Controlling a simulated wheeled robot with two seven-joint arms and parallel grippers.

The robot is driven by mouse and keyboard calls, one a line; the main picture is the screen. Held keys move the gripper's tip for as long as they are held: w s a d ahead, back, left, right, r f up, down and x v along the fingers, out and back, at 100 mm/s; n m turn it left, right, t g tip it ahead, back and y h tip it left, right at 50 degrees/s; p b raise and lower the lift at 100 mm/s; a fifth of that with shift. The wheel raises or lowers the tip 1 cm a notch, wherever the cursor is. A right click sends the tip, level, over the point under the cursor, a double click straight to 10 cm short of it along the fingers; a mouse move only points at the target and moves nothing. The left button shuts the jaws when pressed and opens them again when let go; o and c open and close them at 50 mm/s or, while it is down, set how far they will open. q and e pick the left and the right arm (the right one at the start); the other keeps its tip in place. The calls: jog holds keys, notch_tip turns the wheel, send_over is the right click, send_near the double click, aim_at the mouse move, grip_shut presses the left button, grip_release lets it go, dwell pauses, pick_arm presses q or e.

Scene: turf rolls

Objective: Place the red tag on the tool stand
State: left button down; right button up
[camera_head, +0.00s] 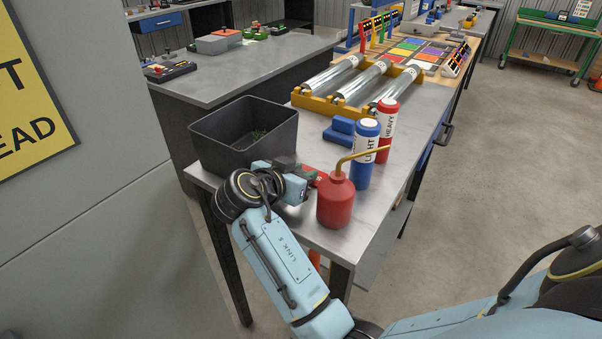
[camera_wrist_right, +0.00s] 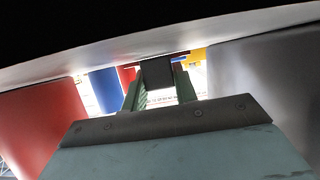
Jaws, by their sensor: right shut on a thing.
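My right gripper (camera_head: 308,177) is low over the front of the grey workbench, between the black bin and the red oil can. It is shut on a small red piece (camera_head: 318,174) at its fingertips, which I take to be the red tag; the oil can's spout and the fingers partly hide it. In the right wrist view the green fingers (camera_wrist_right: 160,88) close around a dark, shaded block (camera_wrist_right: 157,72). A blue stepped block (camera_head: 339,131) stands farther back on the bench. I cannot tell whether it is the tool stand. My left gripper is not in view.
The black bin (camera_head: 205,134) is left of the gripper and the red oil can (camera_head: 336,204) close on its right. Blue LIGHT (camera_head: 364,160) and red HEAVY (camera_head: 386,122) cylinders stand behind the can. A yellow rack (camera_head: 318,104) holds metal rolls farther back.

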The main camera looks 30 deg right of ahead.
jog(key=o, duration=0.6)
jog(key=shift+f, duration=0.1)
jog(key=o, duration=0.3)
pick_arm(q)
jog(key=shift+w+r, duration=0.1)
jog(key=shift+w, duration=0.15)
pick_arm(e)
jog(key=shift+o, duration=0.2)
jog(key=shift+r, duration=0.2)
jog(key=v, duration=0.7)
jog(key=shift+a+r+p, duration=0.1)
jog(key=shift+a+p, duration=0.15)
jog(key=shift+p, duration=0.15)
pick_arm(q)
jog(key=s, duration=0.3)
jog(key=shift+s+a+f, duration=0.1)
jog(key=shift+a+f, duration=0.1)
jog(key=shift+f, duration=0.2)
